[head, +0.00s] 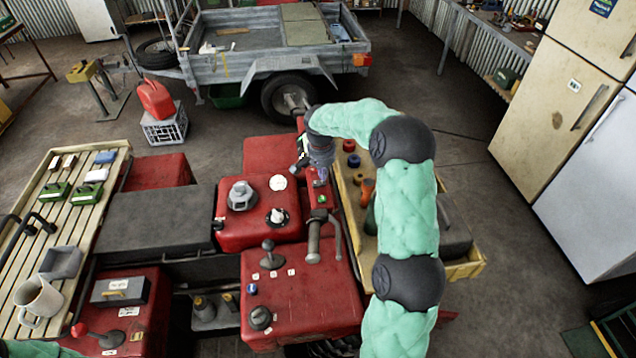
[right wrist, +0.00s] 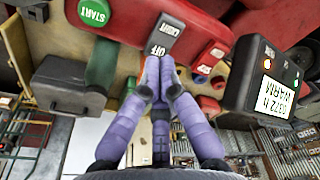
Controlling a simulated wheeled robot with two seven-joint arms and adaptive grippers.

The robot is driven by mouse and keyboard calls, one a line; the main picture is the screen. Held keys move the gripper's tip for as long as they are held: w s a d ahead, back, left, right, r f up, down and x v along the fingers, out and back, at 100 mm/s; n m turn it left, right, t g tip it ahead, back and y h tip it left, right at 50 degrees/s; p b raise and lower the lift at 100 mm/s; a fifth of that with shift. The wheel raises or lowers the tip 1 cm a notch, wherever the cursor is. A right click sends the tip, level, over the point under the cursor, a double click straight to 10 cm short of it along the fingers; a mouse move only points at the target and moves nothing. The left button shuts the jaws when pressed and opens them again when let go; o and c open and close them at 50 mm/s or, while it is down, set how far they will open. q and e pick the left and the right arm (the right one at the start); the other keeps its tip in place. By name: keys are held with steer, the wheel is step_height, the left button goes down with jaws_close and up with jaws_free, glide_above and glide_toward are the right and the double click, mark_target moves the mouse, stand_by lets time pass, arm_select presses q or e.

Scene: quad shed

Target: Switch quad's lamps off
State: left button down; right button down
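The red quad (head: 300,300) fills the middle of the head view. In the right wrist view, a dark rocker switch (right wrist: 170,36) with upside-down white lettering, including OFF, sits on the quad's red panel (right wrist: 214,30). My right gripper (right wrist: 155,62) has its purple fingers closed together, with nothing seen between them. The fingertips are at the OFF end of the switch; I cannot tell whether they touch it. In the head view, the right gripper (head: 319,176) is over the quad's handlebar area. The lamps cannot be made out. My left gripper is not in view.
In the wrist view, a green START button (right wrist: 94,12) and a black display box (right wrist: 268,78) flank the switch. A wooden tray (head: 470,267) with loose items lies right of the quad. A trailer (head: 270,62) stands behind; fridges (head: 560,100) stand at right.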

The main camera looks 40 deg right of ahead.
steer(key=shift+f+b, duration=0.7)
steer(key=shift+f, duration=0.2)
stand_by(0.4)
steer(key=shift+r+p, duration=1.75)
steer(key=shift+r, duration=1.8)
steer(key=shift+f, duration=0.15)
